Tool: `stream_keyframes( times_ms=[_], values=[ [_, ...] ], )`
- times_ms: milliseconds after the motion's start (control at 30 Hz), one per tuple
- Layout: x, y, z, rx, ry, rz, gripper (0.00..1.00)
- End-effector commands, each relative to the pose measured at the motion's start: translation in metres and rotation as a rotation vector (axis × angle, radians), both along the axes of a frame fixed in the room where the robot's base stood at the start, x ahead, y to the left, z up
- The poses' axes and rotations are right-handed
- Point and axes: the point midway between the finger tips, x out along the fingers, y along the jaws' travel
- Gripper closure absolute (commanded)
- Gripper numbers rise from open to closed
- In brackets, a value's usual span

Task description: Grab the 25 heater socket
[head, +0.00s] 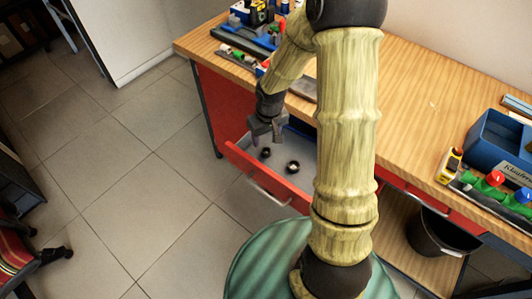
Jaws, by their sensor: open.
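Two small dark ring-shaped sockets lie in the open red drawer: one socket (265,153) at the left and a slightly larger-looking socket (292,167) to its right and nearer. No size marking is readable, so I cannot tell which is the 25 heater socket. My gripper (266,137) points down over the far left part of the drawer (238,156), just above the left socket in the picture. It is open, with nothing visible between its fingers. The back right part of the drawer is hidden behind my arm.
The wooden workbench (420,85) is above the drawer. Tools and fittings stand at its far left. A blue bin (490,135) and coloured fittings (490,182) stand at right. A black bucket (440,232) is below.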

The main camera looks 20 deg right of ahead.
Motion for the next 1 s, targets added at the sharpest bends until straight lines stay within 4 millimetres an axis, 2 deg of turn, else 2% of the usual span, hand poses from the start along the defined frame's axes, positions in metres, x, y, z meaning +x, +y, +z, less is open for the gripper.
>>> stream_keyframes(
  times_ms=[33, 167, 600, 900, 1000],
  values=[
    [0.000, 0.000, -0.012, 0.000, 0.004, 0.001, 0.43],
    [0.003, -0.001, -0.026, 0.000, 0.002, -0.003, 0.43],
    [0.003, -0.001, -0.033, -0.001, 0.001, -0.004, 0.43],
    [0.007, -0.002, -0.074, 0.000, 0.002, -0.002, 0.43],
    [0.007, -0.002, -0.081, -0.001, 0.001, -0.003, 0.43]
  ],
)
